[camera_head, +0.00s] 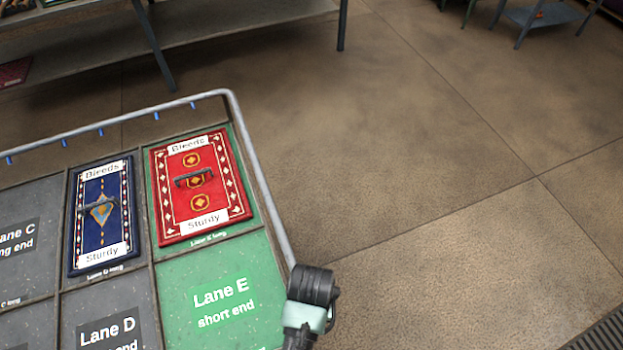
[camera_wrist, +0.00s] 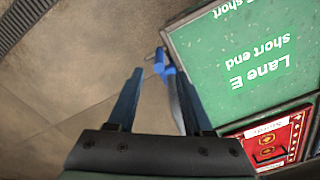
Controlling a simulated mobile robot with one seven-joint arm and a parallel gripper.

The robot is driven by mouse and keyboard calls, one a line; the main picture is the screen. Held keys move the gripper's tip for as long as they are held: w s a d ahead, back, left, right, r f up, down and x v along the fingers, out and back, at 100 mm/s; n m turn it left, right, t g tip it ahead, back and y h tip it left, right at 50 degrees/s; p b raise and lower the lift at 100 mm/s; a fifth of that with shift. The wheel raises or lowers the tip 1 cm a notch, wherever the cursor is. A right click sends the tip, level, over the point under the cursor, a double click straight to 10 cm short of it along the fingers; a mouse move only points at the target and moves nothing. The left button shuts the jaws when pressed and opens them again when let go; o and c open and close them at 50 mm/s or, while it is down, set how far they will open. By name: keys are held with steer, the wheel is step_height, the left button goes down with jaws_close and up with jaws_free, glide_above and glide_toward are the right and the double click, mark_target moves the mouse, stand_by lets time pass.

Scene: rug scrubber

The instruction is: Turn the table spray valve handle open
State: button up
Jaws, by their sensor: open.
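In the wrist view, my gripper (camera_wrist: 154,74) is open, with one finger on each side and nothing held. A small bright blue part (camera_wrist: 163,66), which looks like the valve handle, shows by the right fingertip, at the corner of the green table panel. A short grey piece sticks out to its left. I cannot tell whether the finger touches it. The right finger hides some of it. In the head view, a grey spray pipe (camera_head: 258,160) runs along the table's back and right edges. My arm covers the pipe's lower right part, and the handle does not show there.
A red rug (camera_head: 224,197) and a blue rug (camera_head: 92,227) lie on the table, each with a dark handle-like piece on top. The Lane E short end panel (camera_head: 225,325) is bare. Open floor (camera_head: 440,150) lies right of the table. A shelf (camera_head: 230,32) stands behind.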

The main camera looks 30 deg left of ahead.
step_height(320, 180, down, 10)
steer(key=shift+w+r, duration=0.15)
steer(key=shift+r, duration=0.05)
stand_by(0.3)
jaws_close()
stand_by(1.2)
